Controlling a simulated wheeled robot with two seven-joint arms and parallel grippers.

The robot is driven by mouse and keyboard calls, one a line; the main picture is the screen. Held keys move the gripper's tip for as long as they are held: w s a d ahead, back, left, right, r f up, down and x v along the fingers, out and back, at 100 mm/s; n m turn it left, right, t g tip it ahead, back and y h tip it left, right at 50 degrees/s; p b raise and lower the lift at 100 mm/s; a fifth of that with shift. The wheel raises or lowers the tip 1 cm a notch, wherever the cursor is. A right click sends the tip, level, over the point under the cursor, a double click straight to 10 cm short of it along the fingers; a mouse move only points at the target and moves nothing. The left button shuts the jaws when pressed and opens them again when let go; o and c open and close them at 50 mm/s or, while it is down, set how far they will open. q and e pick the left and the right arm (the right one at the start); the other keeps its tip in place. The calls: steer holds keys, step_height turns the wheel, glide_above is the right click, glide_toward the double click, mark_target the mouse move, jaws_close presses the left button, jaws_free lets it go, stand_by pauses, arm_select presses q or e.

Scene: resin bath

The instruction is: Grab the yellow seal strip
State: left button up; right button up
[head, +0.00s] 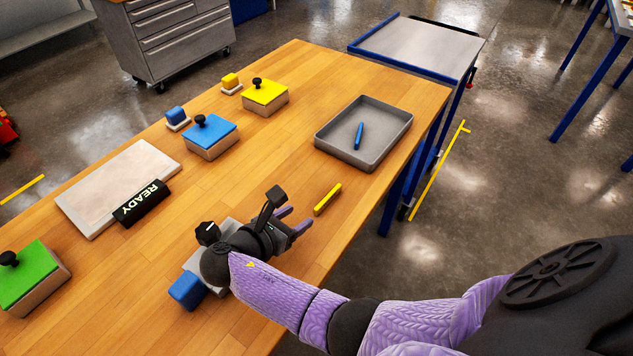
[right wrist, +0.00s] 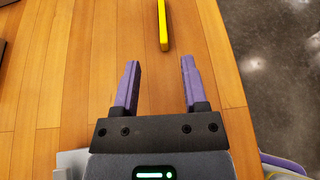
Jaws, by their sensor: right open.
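The yellow seal strip (head: 327,199) lies on the wooden table near its right edge, just beyond my right gripper in the head view. In the right wrist view the strip (right wrist: 163,25) is at the top middle, ahead of the fingertips and roughly in line with the gap between them. My right gripper (head: 295,219) is open and empty, with its two purple fingers apart; it also shows in the right wrist view (right wrist: 159,65). The strip and the fingers do not touch. My left gripper is not in view.
A grey tray (head: 333,152) holding a blue stick (head: 359,136) stands beyond the strip. Blue (head: 211,133), yellow (head: 265,92) and green (head: 27,270) lidded boxes and a pale board (head: 90,205) with a READY sign (head: 142,204) stand leftward. A grey-and-blue device (head: 187,289) is under my right arm.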

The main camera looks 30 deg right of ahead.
mark_target(325, 200)
steer(key=b+x, duration=0.3)
steer(key=x, duration=0.6)
steer(key=shift+s+d+r, duration=0.15)
steer(key=shift+d, duration=0.1)
steer(key=shift+r, duration=0.15)
steer(key=shift+c, duration=0.9)
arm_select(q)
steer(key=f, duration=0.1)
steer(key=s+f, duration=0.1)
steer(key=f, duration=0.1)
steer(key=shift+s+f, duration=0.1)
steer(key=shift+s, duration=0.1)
arm_select(e)
jaws_close()
